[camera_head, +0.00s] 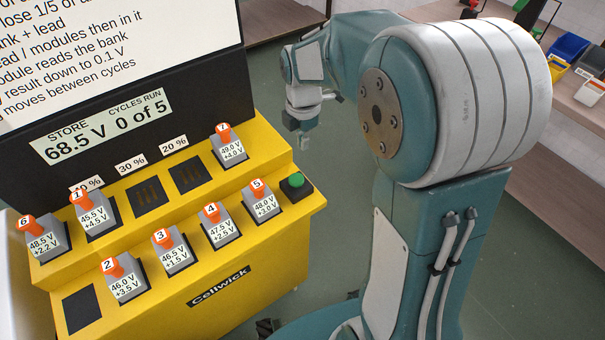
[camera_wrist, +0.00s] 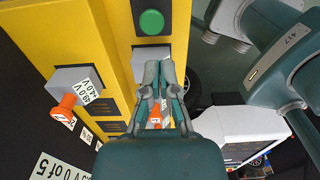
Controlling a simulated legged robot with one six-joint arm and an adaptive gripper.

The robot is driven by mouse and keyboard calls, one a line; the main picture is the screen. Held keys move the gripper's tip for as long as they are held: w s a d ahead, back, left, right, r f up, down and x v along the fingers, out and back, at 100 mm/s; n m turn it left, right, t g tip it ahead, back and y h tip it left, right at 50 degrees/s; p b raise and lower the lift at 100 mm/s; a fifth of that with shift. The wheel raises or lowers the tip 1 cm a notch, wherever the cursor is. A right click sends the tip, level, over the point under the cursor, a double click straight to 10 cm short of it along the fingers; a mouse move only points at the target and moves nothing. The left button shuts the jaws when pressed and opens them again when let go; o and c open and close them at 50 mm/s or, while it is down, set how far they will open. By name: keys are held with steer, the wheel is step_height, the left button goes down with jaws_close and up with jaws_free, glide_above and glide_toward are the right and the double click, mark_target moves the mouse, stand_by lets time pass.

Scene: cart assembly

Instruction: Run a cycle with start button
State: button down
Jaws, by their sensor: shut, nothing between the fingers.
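The green start button (camera_head: 297,180) sits on a dark base at the right end of the yellow Cellwick console (camera_head: 255,300). My gripper (camera_head: 303,140) hangs above and beyond the button, apart from it. In the wrist view the green button (camera_wrist: 151,22) lies just past the shut fingertips (camera_wrist: 158,64), with nothing between them. The display (camera_head: 100,125) reads "STORE 68.5 V" and "CYCLES RUN 0 of 5".
Several grey modules with orange handles stand on the console; module 5 (camera_head: 262,204) is nearest the button and module 7 (camera_head: 230,151) is behind it. Empty sockets show at the 20% (camera_head: 190,174) and 30% (camera_head: 150,196) labels and at the front left (camera_head: 82,308).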

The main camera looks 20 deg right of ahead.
mark_target(303, 180)
step_height(303, 180, down, 12)
steer(key=shift+f, duration=0.2)
